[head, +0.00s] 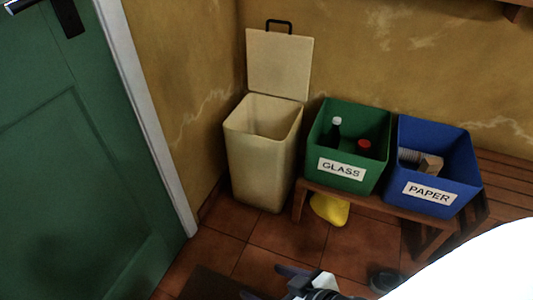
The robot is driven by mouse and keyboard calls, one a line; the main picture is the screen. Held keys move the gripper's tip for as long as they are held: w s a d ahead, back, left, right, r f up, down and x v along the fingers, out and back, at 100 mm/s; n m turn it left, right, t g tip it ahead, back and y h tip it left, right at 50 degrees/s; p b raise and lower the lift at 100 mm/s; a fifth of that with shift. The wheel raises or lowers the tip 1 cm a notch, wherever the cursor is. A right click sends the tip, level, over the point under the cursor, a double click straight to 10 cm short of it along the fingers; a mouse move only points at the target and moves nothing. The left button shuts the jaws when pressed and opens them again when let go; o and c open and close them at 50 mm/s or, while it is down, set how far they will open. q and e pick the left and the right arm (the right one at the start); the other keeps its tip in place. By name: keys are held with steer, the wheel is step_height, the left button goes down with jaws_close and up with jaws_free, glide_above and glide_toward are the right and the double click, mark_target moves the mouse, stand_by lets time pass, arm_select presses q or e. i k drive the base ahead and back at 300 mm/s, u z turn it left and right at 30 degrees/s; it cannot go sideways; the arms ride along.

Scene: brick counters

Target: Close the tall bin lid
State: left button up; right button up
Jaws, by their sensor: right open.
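The tall bin (262,165) is cream coloured and stands on the tiled floor in the corner, left of the bench. Its lid (280,62) is open, standing upright from the bin's back edge near the wall, with a dark handle (280,22) at its top. The bin's opening is uncovered. My right gripper (263,281) shows only partly at the bottom edge, open, in front of the bin and well apart from it and its lid. My left gripper is not in view.
A green GLASS box (323,150) with bottles and a blue PAPER box (450,192) stand on a low wooden bench (392,205), right of the bin. A yellow object (329,209) lies below. A green door (80,150) is at left. Some tiled floor (240,235) is clear.

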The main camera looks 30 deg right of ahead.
mark_target(279, 64)
steer(key=k, duration=0.55)
steer(key=z, duration=1.1)
steer(key=i, duration=1.45)
steer(key=u, duration=0.5)
